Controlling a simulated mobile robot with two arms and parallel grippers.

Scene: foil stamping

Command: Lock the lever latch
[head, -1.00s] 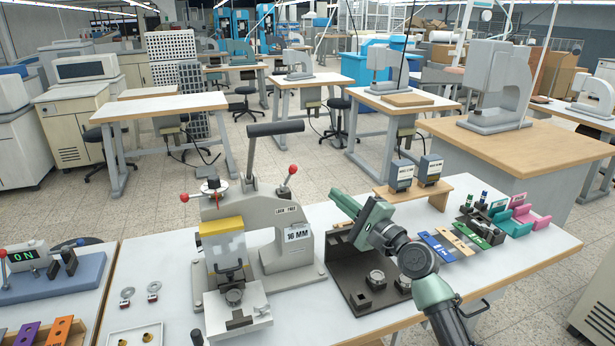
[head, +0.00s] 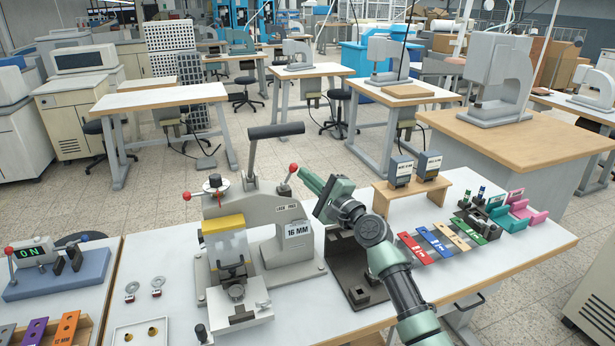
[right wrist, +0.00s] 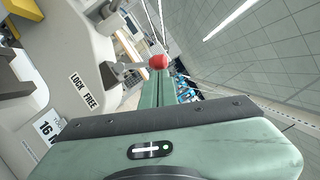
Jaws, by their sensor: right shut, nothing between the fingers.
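The lever latch is a short grey lever with a red ball knob (head: 293,168), on the right side of the grey press (head: 262,212). It leans up and to the right above the "LOCK FREE" label (head: 286,208). My right gripper (head: 305,173) is shut and empty, its tips close to the right of the knob. In the right wrist view the red knob (right wrist: 158,61) shows just beyond the closed fingers (right wrist: 165,88), and the "LOCK FREE" label (right wrist: 84,92) is to the left. Whether the fingers touch the knob I cannot tell. My left gripper is out of view.
The press's long black-gripped handle (head: 276,131) rises behind the latch. A red-knobbed dial (head: 215,186) is on its left. A dark fixture (head: 350,262) stands under my right arm. Coloured plates (head: 436,240) and a wooden stand (head: 425,190) are to the right.

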